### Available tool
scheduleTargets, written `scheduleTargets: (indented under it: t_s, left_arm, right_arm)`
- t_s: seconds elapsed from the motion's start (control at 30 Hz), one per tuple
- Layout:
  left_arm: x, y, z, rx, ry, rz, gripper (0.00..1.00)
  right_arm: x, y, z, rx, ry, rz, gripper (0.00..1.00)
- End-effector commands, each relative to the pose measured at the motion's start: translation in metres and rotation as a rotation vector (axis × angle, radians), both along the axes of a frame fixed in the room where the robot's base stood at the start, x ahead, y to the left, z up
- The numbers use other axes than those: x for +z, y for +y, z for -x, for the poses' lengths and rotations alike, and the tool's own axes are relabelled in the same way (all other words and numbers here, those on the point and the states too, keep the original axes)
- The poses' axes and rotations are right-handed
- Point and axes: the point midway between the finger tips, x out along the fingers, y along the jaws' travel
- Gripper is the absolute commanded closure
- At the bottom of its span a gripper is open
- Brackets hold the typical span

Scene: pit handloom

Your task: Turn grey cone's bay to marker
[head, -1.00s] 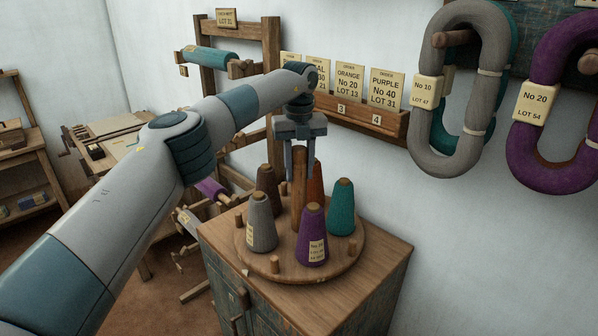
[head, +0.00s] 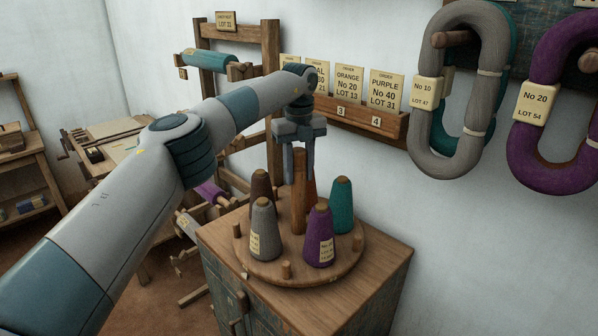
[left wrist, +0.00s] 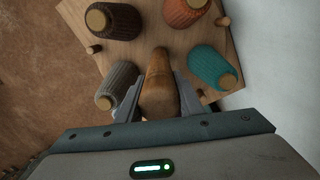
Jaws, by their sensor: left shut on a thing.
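The grey cone (head: 264,232) stands upright at the front left of a round wooden turntable (head: 250,268). It also shows in the left wrist view (left wrist: 120,80), left of the post. My left gripper (head: 298,170) points down and is shut on the turntable's central wooden post (head: 299,205); the left wrist view shows the post (left wrist: 158,75) between the fingers. A small pale mark (head: 246,275) lies at the turntable's front left edge; I cannot tell surely that it is the marker. My right gripper is not in view.
Purple (head: 318,240), teal (head: 342,207) and brown (head: 261,190) cones share the turntable with an orange one (left wrist: 186,10), mostly hidden in the head view. Short pegs (head: 286,270) stand near its rim. Yarn hanks (head: 480,150) hang on the right wall.

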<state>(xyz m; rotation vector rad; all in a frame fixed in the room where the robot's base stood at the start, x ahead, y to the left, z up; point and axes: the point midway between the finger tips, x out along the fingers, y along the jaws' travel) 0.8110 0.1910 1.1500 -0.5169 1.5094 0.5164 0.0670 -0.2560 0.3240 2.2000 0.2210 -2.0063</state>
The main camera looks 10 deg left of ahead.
Motion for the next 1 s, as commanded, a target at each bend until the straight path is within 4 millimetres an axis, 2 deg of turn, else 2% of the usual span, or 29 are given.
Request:
scheduleTargets:
  t_s: [0.03, 0.1, 0.57, 0.77, 1.0]
  left_arm:
    - [0.004, 0.001, -0.002, 0.002, -0.009, -0.002, 0.64]
    - [0.004, 0.001, -0.002, 0.002, -0.008, -0.001, 0.48]
    - [0.005, 0.000, -0.001, 0.001, -0.002, 0.000, 0.48]
    - [0.024, 0.000, -0.001, 0.001, -0.004, 0.000, 0.48]
    - [0.067, 0.000, -0.001, 0.002, -0.005, 0.000, 0.48]
  right_arm:
    - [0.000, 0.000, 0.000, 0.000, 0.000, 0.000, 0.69]
    - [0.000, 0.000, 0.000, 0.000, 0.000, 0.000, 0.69]
    - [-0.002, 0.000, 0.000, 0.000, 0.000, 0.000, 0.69]
    - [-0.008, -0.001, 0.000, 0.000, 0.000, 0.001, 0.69]
    - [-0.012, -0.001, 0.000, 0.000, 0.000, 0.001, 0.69]
